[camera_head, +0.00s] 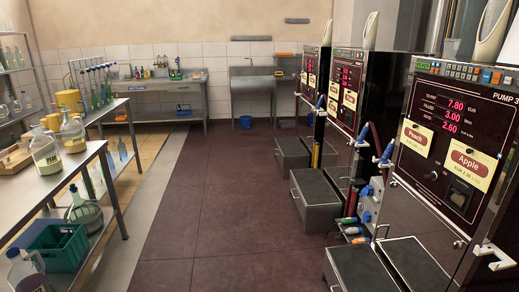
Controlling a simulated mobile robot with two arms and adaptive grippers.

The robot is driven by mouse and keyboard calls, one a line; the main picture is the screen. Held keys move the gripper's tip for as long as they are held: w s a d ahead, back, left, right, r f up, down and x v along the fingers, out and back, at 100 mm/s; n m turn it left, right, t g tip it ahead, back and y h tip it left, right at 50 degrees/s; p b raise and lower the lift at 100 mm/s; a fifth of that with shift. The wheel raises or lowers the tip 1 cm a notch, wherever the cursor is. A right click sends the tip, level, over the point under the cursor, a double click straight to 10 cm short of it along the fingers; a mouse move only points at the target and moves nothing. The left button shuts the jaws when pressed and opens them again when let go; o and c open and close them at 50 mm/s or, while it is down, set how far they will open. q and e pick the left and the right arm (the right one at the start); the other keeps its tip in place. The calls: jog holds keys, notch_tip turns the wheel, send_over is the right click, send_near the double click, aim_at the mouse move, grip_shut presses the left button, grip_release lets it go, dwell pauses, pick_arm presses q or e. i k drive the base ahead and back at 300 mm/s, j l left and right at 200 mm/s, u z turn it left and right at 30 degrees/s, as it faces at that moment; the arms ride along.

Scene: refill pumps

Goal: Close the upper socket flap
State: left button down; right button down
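Small white and blue fittings (367,192) sit one above another in the gap on the pump's left side. They are too small to tell which is the upper socket flap or whether it is open. Neither of my grippers is in view.
Grey step boxes (316,188) stand before the pumps, narrowing the room there. A white bracket (495,257) juts out at lower right. A metal shelf table (60,180) with bottles and a green crate (58,247) stands left. The dark floor (225,190) between is clear.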

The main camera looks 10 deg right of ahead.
aim_at(365, 191)
jog(key=i, duration=1.6)
